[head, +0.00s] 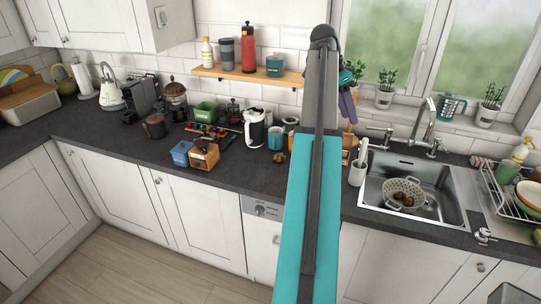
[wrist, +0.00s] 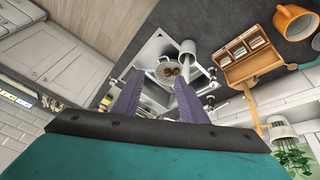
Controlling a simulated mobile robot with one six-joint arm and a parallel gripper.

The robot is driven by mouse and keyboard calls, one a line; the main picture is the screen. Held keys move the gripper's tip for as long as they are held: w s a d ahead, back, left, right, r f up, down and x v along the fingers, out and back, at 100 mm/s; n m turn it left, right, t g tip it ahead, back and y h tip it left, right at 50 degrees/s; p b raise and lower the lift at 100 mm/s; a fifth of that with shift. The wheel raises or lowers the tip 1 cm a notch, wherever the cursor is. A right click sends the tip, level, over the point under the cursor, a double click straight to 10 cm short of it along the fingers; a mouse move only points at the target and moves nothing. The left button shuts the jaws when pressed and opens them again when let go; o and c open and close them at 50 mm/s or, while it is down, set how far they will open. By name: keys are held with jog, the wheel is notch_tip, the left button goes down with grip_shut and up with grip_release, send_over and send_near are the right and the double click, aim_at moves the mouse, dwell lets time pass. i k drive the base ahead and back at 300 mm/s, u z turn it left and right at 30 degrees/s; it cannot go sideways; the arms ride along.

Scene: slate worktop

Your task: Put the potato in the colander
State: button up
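The pale colander (head: 403,186) stands in the sink, right of my arm in the head view. In the head view, my gripper (head: 347,103) is raised above the counter left of the sink, partly hidden by my arm. A small brown thing (head: 279,157) lies by the teal mug; I cannot tell what it is.
A white utensil pot (head: 357,173) stands at the sink's left edge, and the tap (head: 425,125) rises behind the basin. A dish rack (head: 510,190) is at the right.

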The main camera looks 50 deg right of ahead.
aim_at(401, 211)
jog(key=i, duration=1.25)
jog(key=z, duration=0.05)
